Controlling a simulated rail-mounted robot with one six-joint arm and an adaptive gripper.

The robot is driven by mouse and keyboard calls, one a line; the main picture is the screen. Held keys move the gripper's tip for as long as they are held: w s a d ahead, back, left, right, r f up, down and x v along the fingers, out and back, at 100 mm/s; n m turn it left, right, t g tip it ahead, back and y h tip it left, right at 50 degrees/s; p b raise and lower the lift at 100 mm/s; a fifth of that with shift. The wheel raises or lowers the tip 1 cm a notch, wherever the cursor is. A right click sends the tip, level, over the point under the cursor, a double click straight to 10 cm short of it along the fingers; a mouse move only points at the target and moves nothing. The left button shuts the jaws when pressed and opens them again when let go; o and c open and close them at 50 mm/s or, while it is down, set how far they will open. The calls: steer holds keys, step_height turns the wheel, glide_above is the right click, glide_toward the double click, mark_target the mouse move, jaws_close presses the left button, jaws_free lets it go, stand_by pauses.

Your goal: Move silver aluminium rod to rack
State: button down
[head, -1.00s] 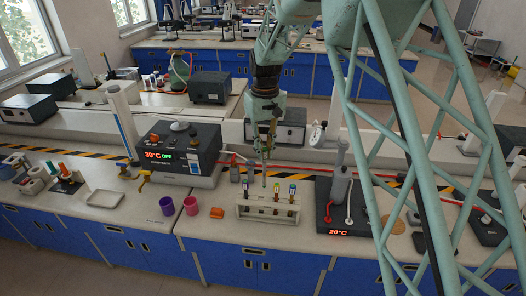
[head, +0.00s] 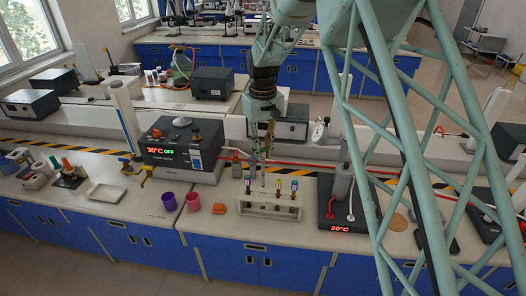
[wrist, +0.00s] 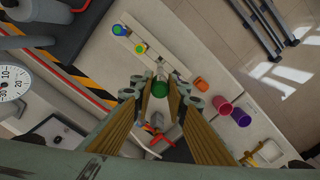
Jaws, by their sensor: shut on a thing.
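My gripper (head: 262,155) is shut on a slender silver rod (head: 263,178), which hangs upright over the rear left part of the rack. In the wrist view a round green end (wrist: 160,88) shows between the fingertips. The pale rack (head: 268,211) stands near the bench's front edge and holds colour-topped rods, including one yellow-topped (head: 278,186) and one further right (head: 294,187). The rod's lower tip looks near the rack top; I cannot tell whether it is in a hole.
An orange block (head: 218,208), a pink cup (head: 193,202) and a purple cup (head: 169,201) stand left of the rack. A dark hotplate reading 20°C (head: 340,228) is close on the right. A 30°C device (head: 181,155) stands behind left.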

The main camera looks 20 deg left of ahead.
mark_target(263, 158)
steer(key=shift+f+b, duration=0.5)
steer(key=shift+f, duration=1.1)
steer(key=shift+f+b, duration=0.7)
steer(key=shift+f, duration=0.85)
steer(key=shift+f+b, duration=0.75)
steer(key=shift+f, duration=0.7)
steer(key=shift+f+b, duration=0.7)
steer(key=shift+f, duration=0.7)
